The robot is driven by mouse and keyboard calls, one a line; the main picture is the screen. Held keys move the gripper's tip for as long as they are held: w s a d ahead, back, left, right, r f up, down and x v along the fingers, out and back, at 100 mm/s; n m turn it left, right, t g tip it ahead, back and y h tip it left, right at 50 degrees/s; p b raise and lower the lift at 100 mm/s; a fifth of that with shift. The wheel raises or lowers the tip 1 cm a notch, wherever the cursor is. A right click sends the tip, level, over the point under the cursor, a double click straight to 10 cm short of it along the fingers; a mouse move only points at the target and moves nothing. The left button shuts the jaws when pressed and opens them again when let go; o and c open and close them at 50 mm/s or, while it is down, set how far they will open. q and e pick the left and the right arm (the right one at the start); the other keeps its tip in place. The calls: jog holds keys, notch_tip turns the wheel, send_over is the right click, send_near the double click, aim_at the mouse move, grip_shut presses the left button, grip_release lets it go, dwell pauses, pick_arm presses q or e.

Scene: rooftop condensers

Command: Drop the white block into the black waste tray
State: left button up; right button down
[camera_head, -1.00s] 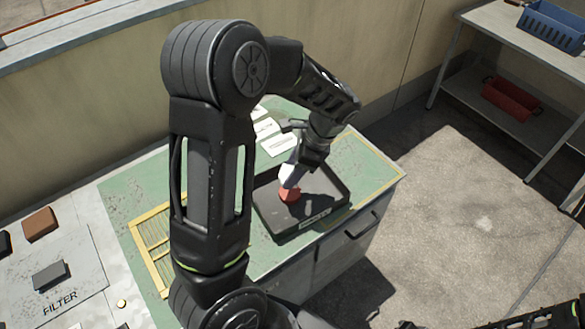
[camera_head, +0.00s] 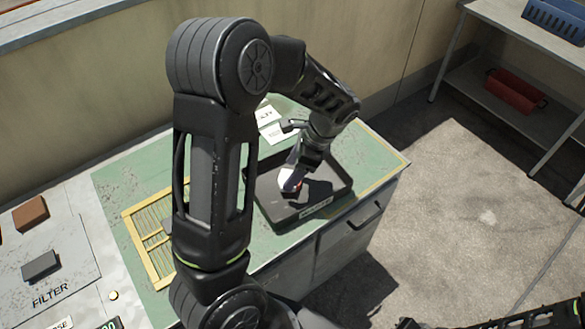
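The black waste tray (camera_head: 262,205) lies on the green top of the cabinet, a pale label on its front rim. My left gripper (camera_head: 291,183) reaches down from its wrist into the tray area, low over the tray floor. I cannot tell whether the white shape is the white block or a lit finger, nor how far the fingers are apart. My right arm shows only in part at the bottom right; its fingertips are out of frame.
A yellow slatted frame (camera_head: 138,238) lies left of the tray, partly behind my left arm. A brown block (camera_head: 30,213) and a grey block (camera_head: 40,265) lie at the far left, near the FILTER marking. A shelf with red (camera_head: 515,91) and blue (camera_head: 556,20) bins stands at upper right.

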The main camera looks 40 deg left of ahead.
pick_arm(q)
jog(key=shift+o, duration=1.1)
jog(key=v, duration=0.7)
jog(key=shift+r, duration=0.4)
